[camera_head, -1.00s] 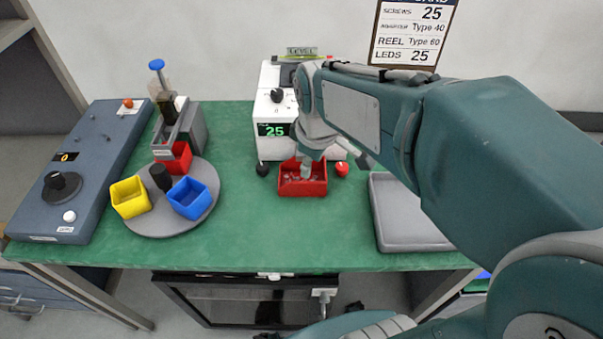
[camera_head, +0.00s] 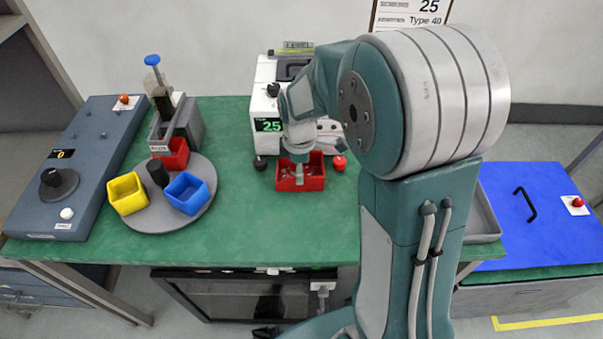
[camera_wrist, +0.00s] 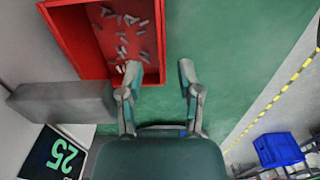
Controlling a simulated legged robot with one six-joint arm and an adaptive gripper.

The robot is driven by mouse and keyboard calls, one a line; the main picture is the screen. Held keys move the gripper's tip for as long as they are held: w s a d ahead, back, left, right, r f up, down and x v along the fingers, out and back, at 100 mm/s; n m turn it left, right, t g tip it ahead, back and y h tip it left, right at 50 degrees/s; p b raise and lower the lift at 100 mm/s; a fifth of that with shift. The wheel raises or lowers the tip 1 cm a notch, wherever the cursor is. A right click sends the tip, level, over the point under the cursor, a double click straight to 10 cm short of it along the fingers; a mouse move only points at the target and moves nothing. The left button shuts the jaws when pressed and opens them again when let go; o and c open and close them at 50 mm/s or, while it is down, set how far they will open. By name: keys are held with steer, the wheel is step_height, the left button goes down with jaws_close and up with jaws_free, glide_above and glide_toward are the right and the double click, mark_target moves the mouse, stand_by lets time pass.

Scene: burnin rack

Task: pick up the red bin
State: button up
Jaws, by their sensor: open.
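A red bin (camera_head: 313,181) with small grey screw-like pieces stands on the green table in front of a white machine. My gripper (camera_head: 298,174) hangs over its left part in the head view. In the wrist view the red bin (camera_wrist: 72,38) is at upper left. A second, smaller red bin (camera_head: 176,160) sits on the grey turntable under a dispenser.
The turntable (camera_head: 150,222) also carries a yellow bin (camera_head: 127,194) and a blue bin (camera_head: 188,194). The white machine (camera_head: 267,105) reads 25. A red button (camera_head: 339,162) is beside the bin. A grey tray (camera_head: 483,222) lies right, partly behind my arm. The table's front middle is clear.

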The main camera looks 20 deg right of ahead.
mark_target(300, 191)
step_height(300, 191, down, 6)
steer(key=shift+r, duration=0.25)
jaws_close()
